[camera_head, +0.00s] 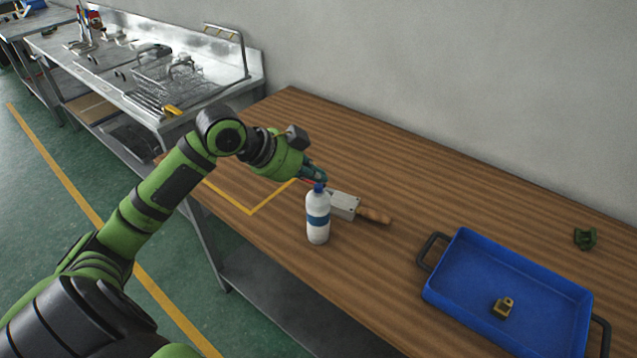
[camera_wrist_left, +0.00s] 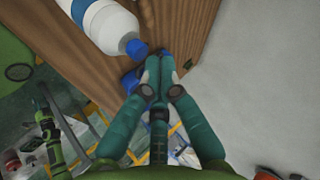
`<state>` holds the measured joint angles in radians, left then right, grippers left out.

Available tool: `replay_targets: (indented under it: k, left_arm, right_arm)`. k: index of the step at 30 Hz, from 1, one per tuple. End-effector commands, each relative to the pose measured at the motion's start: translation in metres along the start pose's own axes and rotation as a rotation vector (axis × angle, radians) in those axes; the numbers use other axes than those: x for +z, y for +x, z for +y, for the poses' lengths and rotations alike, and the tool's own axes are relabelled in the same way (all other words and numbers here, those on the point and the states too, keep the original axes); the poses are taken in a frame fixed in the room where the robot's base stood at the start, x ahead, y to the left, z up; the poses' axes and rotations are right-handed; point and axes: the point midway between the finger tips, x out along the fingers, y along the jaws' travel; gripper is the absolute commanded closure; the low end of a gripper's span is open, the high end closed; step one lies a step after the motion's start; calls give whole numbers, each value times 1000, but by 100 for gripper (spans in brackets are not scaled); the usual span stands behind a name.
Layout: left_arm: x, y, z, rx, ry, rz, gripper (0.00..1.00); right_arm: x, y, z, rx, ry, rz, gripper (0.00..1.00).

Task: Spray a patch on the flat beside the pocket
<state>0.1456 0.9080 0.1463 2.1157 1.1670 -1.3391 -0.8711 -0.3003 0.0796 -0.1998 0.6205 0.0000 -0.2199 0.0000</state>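A white bottle (camera_head: 318,225) with a blue band and blue cap stands upright on the wooden table near its front edge. It also shows at the top left of the left wrist view (camera_wrist_left: 103,22), its cap beside my fingers. A grey metal block (camera_head: 344,204) with a wooden handle (camera_head: 374,215) lies just behind and right of the bottle; its pocket cannot be made out. My left gripper (camera_head: 319,179) is above and behind the bottle cap. In the left wrist view its fingertips (camera_wrist_left: 160,58) are together, with nothing clearly held between them. My right gripper is out of view.
A blue tray (camera_head: 455,292) with dark handles stands at the front right, holding a small brass part (camera_head: 503,307). A green part (camera_head: 585,238) lies at the far right. Yellow tape (camera_head: 251,212) marks the table's left. A steel bench (camera_head: 150,85) stands beyond.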

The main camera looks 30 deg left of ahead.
Motion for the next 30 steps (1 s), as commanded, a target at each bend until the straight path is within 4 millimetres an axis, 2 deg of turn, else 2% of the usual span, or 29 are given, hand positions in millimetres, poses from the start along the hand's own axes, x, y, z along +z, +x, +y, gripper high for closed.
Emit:
replay_targets:
  k: [30]
  left_arm:
    - [5,7,5,1,0,-1,100]
  right_arm:
    - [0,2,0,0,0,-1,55]
